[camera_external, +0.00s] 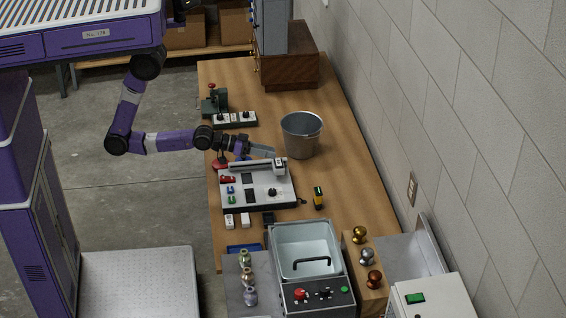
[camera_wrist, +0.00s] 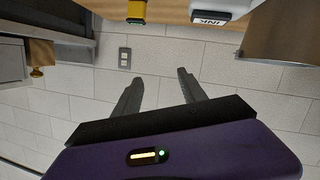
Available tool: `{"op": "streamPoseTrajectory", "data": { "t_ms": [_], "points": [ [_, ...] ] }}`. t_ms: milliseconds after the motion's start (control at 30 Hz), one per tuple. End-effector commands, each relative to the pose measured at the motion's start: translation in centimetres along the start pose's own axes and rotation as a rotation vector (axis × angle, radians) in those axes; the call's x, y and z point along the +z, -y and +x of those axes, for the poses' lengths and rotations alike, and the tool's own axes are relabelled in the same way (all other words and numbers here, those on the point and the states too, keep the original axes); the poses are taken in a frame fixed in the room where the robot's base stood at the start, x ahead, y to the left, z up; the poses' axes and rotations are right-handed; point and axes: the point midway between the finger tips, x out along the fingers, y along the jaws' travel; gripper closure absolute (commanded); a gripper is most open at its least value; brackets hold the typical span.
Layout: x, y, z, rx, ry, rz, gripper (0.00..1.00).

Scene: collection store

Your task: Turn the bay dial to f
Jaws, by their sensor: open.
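A pale control board (camera_external: 258,200) lies on the wooden bench and carries a black round knob (camera_external: 272,192), with red, blue and green pieces at its left. A smaller panel with dark knobs (camera_external: 234,119) lies further back. I cannot tell which knob is the bay dial, and no letters are readable on either. My gripper (camera_external: 262,151) is open and empty, above the bench just behind the board's grey arm. In the wrist view my two fingers (camera_wrist: 158,88) are spread, with only the wall between them. No dial shows in the wrist view.
A metal bucket (camera_external: 300,135) stands close to the right of my gripper. A yellow and black item (camera_external: 318,198) stands right of the board. A metal basin (camera_external: 307,250), small vases (camera_external: 247,276) and a wooden block with round knobs (camera_external: 366,268) fill the front end. A block wall borders the right.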

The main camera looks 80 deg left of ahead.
Motion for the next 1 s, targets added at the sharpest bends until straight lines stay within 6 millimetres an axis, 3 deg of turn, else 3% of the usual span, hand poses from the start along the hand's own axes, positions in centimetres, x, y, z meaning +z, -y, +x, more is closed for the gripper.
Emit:
{"op": "streamPoseTrajectory", "data": {
  "t_ms": [33,200,333,467,633,800,900,1000],
  "points": [
    [-1.1,-1.0,1.9,0.001,0.03,-0.049,0.51],
    [-1.4,-3.0,7.4,-0.054,0.195,-0.259,0.51],
    [-1.4,-4.6,10.7,-0.147,0.339,-0.443,0.51],
    [-1.1,-6.0,12.4,-0.312,0.494,-0.648,0.51],
    [1.0,-6.0,11.1,-0.642,0.661,-0.899,0.51],
    [5.3,-3.7,5.9,-1.029,0.744,-1.067,0.51],
    [6.0,-3.2,3.7,-1.173,0.736,-1.129,0.51],
    [6.2,-3.0,3.0,-1.233,0.719,-1.166,0.51]
  ]
}}
